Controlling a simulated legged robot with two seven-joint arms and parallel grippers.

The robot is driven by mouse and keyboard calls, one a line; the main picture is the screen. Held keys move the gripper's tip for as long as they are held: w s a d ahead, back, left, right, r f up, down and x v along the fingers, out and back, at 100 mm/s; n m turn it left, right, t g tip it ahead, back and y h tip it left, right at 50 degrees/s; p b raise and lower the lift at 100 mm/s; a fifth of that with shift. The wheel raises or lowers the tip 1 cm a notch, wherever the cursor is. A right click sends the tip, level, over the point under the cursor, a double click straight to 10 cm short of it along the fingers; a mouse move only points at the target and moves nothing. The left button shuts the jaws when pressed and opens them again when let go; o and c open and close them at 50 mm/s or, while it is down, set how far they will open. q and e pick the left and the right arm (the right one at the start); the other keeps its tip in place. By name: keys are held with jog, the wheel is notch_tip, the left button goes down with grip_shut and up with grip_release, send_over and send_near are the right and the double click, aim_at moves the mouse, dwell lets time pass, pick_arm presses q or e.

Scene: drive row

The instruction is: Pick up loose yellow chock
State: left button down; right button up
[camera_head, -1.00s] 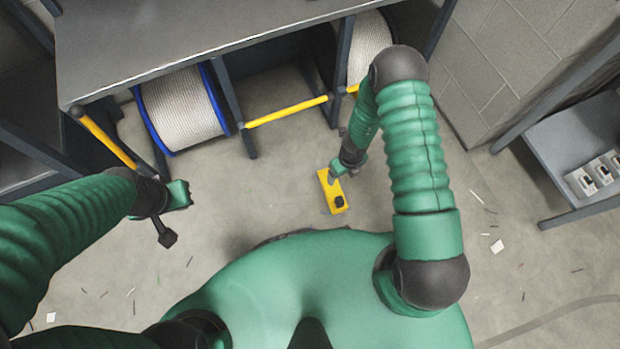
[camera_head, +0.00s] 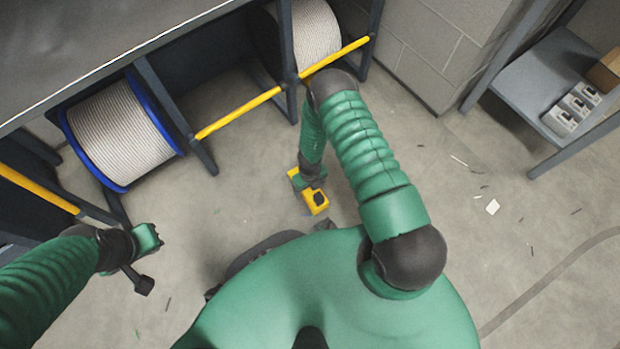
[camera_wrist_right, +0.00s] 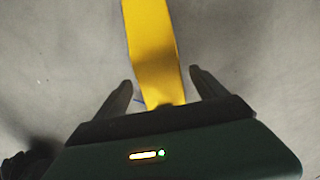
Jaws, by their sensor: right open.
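The yellow chock (camera_head: 318,208) lies on the concrete floor just in front of my body, with a small black part on its top. My right gripper (camera_head: 306,183) is low at the chock's far end and hides part of it in the head view. In the right wrist view, the chock (camera_wrist_right: 152,45) runs from the top edge down between the two spread dark fingers of my right gripper (camera_wrist_right: 160,80). Gaps show on both sides, so the jaws are open and not closed on it. My left gripper (camera_head: 146,241) hangs over bare floor at the left, away from the chock; its jaws are unclear.
A shelf (camera_head: 530,85) with small grey boxes is at the right. The floor around the chock is mostly clear, with small scraps.

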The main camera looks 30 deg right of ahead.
notch_tip(320, 180, down, 2)
jog(key=shift+f, duration=0.2)
jog(key=shift+r, duration=0.15)
grip_shut()
